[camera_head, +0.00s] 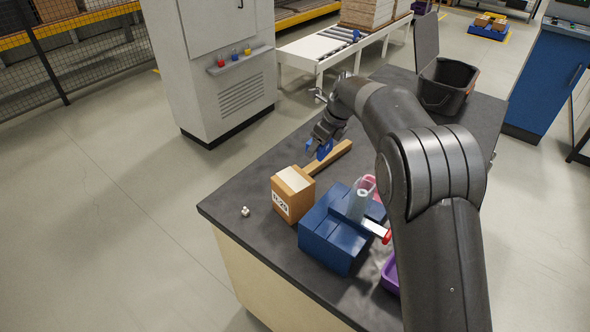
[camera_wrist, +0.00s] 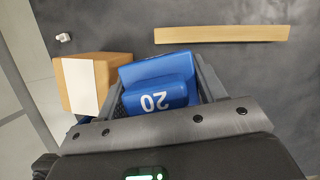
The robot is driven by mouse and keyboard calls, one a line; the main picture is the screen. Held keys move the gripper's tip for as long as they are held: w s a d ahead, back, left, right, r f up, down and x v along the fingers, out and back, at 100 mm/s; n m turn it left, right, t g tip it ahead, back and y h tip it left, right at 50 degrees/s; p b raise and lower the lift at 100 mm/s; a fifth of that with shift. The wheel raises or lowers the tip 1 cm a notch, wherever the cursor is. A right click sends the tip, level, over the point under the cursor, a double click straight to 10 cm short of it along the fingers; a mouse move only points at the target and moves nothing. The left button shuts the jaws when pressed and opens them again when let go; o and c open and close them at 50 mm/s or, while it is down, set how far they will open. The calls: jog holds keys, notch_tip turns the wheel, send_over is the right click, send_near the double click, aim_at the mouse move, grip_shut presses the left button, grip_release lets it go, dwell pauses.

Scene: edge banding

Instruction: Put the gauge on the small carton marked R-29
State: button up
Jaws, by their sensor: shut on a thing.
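The small carton (camera_head: 293,193) is a brown box with a pale strip of tape on top and R-29 on its front. It stands upright near the table's left edge, and its top shows bare. It is also in the wrist view (camera_wrist: 118,82), left of my gripper. My gripper (camera_head: 319,145) is shut on the gauge (camera_head: 325,149), a blue stepped block marked 20 in the wrist view (camera_wrist: 160,92). In the head view the gauge appears beyond the carton and slightly right, apparently above the table. Its lower part is hidden.
A wooden strip (camera_head: 330,157) lies behind the carton. A blue block (camera_head: 330,240) with a clear cylinder (camera_head: 359,200) stands close to the carton's right. A small white piece (camera_head: 245,211) lies on the left. A dark lidded bin (camera_head: 447,84) stands at the back.

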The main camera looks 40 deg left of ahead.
jog(key=s+d+r+n+g+h, duration=0.1)
jog(key=s+d+r+n+g, duration=0.2)
jog(key=s+d+r+n, duration=0.65)
jog(key=m, duration=0.1)
send_over(287, 180)
jog(key=w+d, duration=0.1)
notch_tip(287, 180, down, 6)
jog(key=shift+w+f, duration=0.1)
jog(key=shift+f, duration=1.95)
jog(key=shift+f, duration=0.1)
jog(key=o, duration=1)
jog(key=shift+o, duration=0.2)
